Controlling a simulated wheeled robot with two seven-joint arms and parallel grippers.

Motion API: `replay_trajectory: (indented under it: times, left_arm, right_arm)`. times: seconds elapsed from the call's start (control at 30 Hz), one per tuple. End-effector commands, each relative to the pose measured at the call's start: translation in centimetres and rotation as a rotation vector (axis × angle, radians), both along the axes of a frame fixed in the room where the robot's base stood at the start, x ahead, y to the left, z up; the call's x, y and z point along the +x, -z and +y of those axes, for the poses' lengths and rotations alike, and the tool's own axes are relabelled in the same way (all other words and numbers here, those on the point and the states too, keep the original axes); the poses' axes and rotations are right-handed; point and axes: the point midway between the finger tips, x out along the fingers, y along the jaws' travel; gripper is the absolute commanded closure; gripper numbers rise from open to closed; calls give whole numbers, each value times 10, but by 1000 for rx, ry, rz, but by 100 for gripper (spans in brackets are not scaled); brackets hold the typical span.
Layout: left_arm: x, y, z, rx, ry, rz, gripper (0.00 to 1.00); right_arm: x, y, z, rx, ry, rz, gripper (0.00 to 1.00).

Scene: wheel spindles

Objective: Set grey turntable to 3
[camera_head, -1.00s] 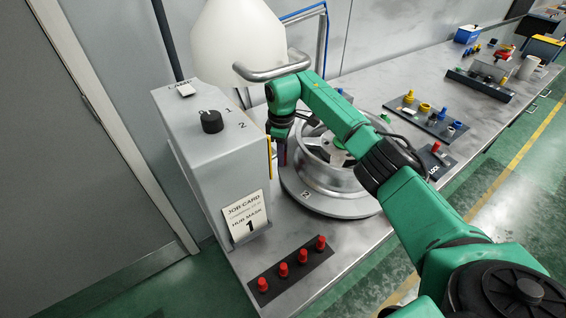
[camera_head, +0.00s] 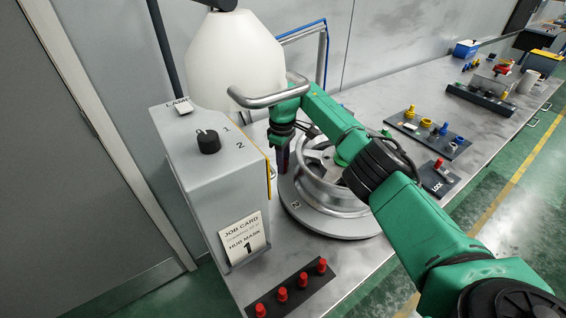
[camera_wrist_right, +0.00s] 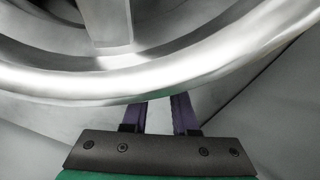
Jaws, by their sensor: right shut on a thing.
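The grey turntable (camera_head: 340,227) is a round disc on the bench, with a silver spoked wheel (camera_head: 325,180) lying on it. A small label "2" (camera_head: 296,205) shows on its front left edge. My right gripper (camera_head: 283,166) points down at the left edge of the turntable. In the right wrist view the gripper's two purple fingers (camera_wrist_right: 160,108) reach under the wheel's shiny rim (camera_wrist_right: 150,80). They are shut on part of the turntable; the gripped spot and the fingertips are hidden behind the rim. My left gripper is out of view.
A grey cabinet (camera_head: 210,185) with a black knob (camera_head: 208,141) and a job card (camera_head: 243,240) stands close left. A curved metal handle (camera_head: 265,99) and a white vessel (camera_head: 235,55) are behind. Red pegs (camera_head: 302,280) sit in front; a LOCK plate (camera_head: 436,182) is at right.

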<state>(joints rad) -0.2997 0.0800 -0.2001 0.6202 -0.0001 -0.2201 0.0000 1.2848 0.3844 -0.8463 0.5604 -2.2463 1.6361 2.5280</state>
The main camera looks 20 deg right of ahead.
Motion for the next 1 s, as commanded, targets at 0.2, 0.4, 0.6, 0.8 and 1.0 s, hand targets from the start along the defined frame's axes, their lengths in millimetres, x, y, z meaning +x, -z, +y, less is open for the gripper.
replay_trajectory:
  times: [0.2,0.4,0.6,0.8,1.0]
  left_arm:
    - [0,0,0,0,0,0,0]
    - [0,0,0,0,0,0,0]
    - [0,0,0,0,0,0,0]
    - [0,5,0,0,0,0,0]
    - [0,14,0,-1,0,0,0]
  right_arm:
    - [2,-3,-2,-3,4,-11,100]
    - [2,-3,-1,-2,3,-9,43]
    - [1,-2,-1,-1,2,-6,43]
    - [2,-19,-1,-2,1,-9,43]
    - [1,-65,0,-1,2,-11,43]
